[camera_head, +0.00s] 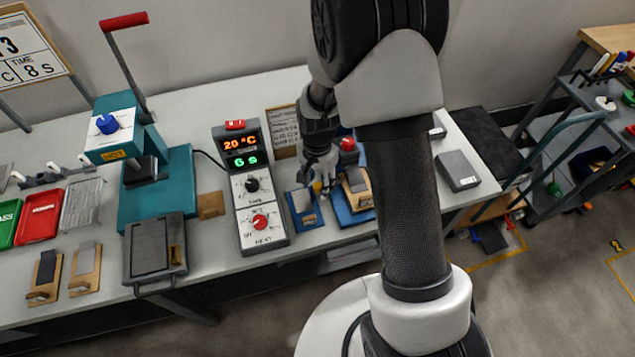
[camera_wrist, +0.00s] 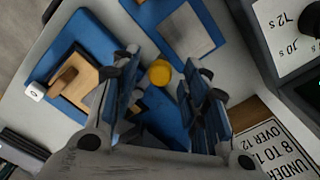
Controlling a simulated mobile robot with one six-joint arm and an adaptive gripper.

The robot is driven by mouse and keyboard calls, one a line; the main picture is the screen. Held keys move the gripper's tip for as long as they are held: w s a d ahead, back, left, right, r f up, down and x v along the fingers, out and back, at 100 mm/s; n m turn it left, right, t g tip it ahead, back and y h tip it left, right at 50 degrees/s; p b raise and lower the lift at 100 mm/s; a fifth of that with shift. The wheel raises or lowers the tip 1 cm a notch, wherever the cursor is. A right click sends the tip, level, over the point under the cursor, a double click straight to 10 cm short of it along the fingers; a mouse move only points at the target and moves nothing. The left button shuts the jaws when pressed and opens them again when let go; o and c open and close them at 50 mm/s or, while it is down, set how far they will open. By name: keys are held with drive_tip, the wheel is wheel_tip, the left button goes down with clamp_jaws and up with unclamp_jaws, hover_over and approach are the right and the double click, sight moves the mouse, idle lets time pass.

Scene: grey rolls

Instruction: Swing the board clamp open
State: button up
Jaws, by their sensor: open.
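A small yellow knob (camera_wrist: 159,72) shows in the wrist view between the fingertips of my gripper (camera_wrist: 168,80). It looks like the handle of the board clamp, but the rest of the clamp is mostly hidden by the fingers. The knob also shows as a yellow spot in the head view (camera_head: 317,187), just below my gripper (camera_head: 322,168). My gripper is open, with its fingers pointing at the bench and a finger on each side of the knob. I cannot tell whether they touch it. A blue board with a grey sheet (camera_wrist: 187,32) lies beside the knob.
A blue base (camera_wrist: 52,72) carries a wooden block (camera_wrist: 75,88); a red knob (camera_head: 347,144) stands near it. A control box (camera_head: 259,190) reading 20 °C stands left of my gripper. A printed sign (camera_head: 284,130) stands behind. A grey box (camera_head: 457,170) lies at right.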

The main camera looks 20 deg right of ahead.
drive_tip(key=shift+c, duration=0.2)
clamp_jaws()
idle(0.4)
drive_tip(key=n, duration=0.1)
drive_tip(key=s+n, duration=0.1)
drive_tip(key=n, duration=0.1)
drive_tip(key=shift+s+d+n+p, duration=0.25)
drive_tip(key=shift+d+n+p, duration=0.05)
drive_tip(key=n, duration=0.1)
drive_tip(key=s+d+n, duration=0.1)
drive_tip(key=n, duration=0.1)
drive_tip(key=shift+s, duration=0.1)
drive_tip(key=n, duration=0.1)
drive_tip(key=d+n, duration=0.1)
drive_tip(key=s+n, duration=0.1)
drive_tip(key=n, duration=0.1)
drive_tip(key=shift+d+p, duration=0.25)
drive_tip(key=shift+p, duration=0.1)
drive_tip(key=shift+s+d+n, duration=0.1)
drive_tip(key=shift+d+n, duration=0.4)
drive_tip(key=shift+n, duration=0.6)
drive_tip(key=shift+d+n, duration=0.45)
drive_tip(key=shift+n, duration=0.65)
